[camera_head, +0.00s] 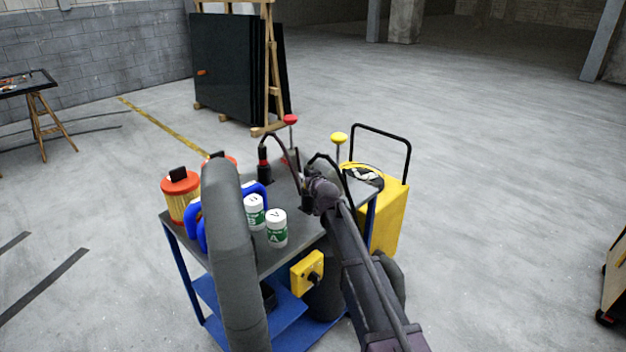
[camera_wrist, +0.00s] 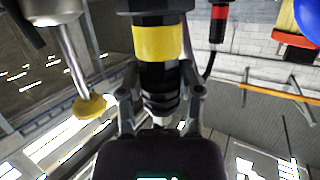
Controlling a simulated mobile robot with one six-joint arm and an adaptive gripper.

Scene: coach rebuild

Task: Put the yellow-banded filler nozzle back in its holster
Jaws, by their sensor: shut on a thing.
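My gripper (camera_wrist: 160,100) is shut on the yellow-banded filler nozzle (camera_wrist: 158,75), with one finger on each side of its black body. The yellow band (camera_wrist: 158,43) shows clear of the fingers in the wrist view. A wider black collar (camera_wrist: 155,5) lies at the band's far end, cut by the picture's edge; I cannot tell whether it is the holster or whether the nozzle is seated. In the head view my gripper (camera_head: 318,190) is over the cart top, and the arm mostly hides the nozzle. A dark upright part (camera_head: 306,201) shows beside it, possibly the holster.
The red-banded nozzle (camera_head: 265,166) stands behind left on the cart (camera_head: 268,258). Red (camera_head: 290,119) and yellow (camera_head: 339,137) knobs rise on rods nearby. White-green bottles (camera_head: 276,229) and an orange-lidded jar (camera_head: 180,195) stand left. A yellow wheeled unit (camera_head: 390,222) is right. Open floor lies beyond.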

